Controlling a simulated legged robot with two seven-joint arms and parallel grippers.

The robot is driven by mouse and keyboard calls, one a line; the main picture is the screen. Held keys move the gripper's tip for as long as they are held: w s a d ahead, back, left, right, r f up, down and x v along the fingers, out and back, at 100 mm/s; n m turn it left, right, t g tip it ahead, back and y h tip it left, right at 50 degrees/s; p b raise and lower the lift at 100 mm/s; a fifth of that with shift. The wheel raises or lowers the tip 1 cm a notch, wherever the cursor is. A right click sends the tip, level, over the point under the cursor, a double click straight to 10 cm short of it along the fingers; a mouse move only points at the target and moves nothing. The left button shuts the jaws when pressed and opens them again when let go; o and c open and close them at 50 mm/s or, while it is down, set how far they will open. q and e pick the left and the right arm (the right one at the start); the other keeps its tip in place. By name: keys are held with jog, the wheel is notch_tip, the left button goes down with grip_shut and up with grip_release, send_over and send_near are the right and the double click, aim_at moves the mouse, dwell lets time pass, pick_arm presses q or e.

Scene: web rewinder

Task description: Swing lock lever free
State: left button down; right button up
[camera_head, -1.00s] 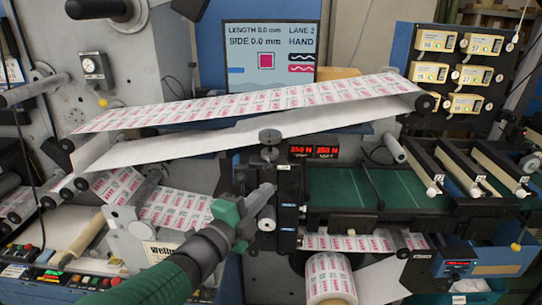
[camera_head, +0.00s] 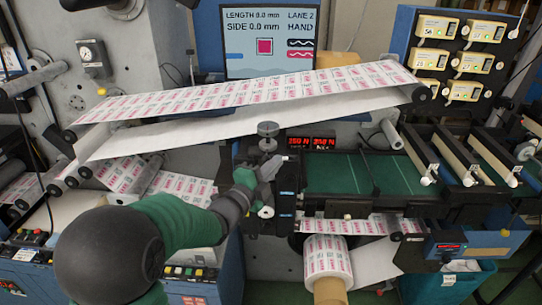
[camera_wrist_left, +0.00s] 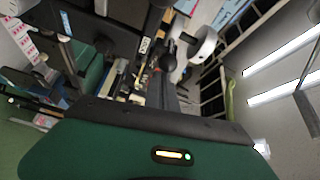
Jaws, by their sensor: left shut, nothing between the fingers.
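My left gripper (camera_head: 268,170) reaches in from the lower left in the head view. Its fingers are shut and empty, close in front of the black upright block (camera_head: 288,190) at the machine's middle. A round grey knob (camera_head: 268,129) stands above the fingertips, and a small white round end (camera_head: 266,212) shows below them. I cannot tell which part is the lock lever; my gripper may hide some of it. The left wrist view shows a white round part (camera_wrist_left: 203,45) and a dark knob (camera_wrist_left: 168,62) close ahead. My right gripper is not in view.
The printed web (camera_head: 250,92) slopes across above my gripper. A green bed (camera_head: 335,172) with rails lies to the right. A printed label roll (camera_head: 327,258) hangs below. A screen (camera_head: 268,40) and red readouts (camera_head: 311,142) stand behind.

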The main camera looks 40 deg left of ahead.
pick_arm(q)
jog(key=shift+s+a, duration=0.25)
jog(key=shift+s, duration=0.25)
jog(key=shift+w+d, duration=0.1)
jog(key=shift+w, duration=0.05)
